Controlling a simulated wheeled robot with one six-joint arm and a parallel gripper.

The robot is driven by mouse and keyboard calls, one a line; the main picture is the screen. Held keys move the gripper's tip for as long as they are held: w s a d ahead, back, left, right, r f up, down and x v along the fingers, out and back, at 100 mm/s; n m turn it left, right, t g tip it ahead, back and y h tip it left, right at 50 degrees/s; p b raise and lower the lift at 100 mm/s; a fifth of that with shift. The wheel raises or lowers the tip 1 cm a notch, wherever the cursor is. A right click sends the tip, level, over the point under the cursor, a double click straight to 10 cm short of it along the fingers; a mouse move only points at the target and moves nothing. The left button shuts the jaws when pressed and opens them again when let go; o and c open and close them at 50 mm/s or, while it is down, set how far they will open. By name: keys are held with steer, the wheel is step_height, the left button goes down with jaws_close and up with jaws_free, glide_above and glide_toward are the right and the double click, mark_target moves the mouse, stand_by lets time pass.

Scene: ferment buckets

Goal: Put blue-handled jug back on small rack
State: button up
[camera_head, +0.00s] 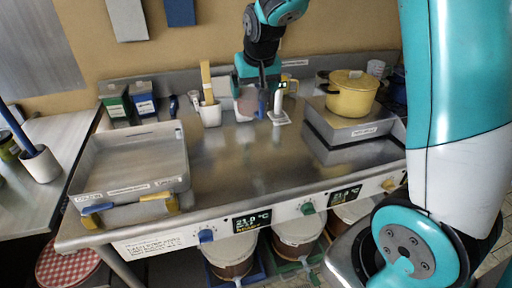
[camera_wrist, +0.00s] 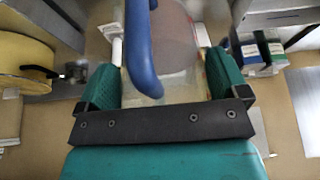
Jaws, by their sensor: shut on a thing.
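The blue-handled jug (camera_head: 247,102) has a translucent, pinkish body. It is at my gripper (camera_head: 258,92), over the back middle of the steel worktop. In the wrist view, its blue handle (camera_wrist: 140,50) runs down between the two teal fingers of my gripper (camera_wrist: 160,85), and its body (camera_wrist: 178,35) lies behind the handle. The fingers are shut on the jug; the exact contact is partly hidden. I cannot tell whether its base touches the worktop. I cannot tell for sure which thing is the small rack.
A shallow metal tray (camera_head: 132,188) stands at left. A yellow pot (camera_head: 351,96) sits on a grey box (camera_head: 348,132) at right. A white cup with a yellow tool (camera_head: 210,113) and a white stand (camera_head: 279,117) flank the jug closely. The worktop's middle front (camera_head: 245,170) is clear.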

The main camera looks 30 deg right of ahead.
steer(key=shift+s+d+f+p, duration=0.15)
steer(key=shift+f+p, duration=0.55)
steer(key=shift+f, duration=4.05)
steer(key=shift+w+d+f+p, duration=0.15)
steer(key=shift+f+p, duration=0.5)
steer(key=shift+f, duration=4.1)
steer(key=shift+s+f, duration=0.1)
steer(key=shift+f, duration=0.05)
steer(key=o, duration=0.9)
steer(key=shift+c, duration=0.2)
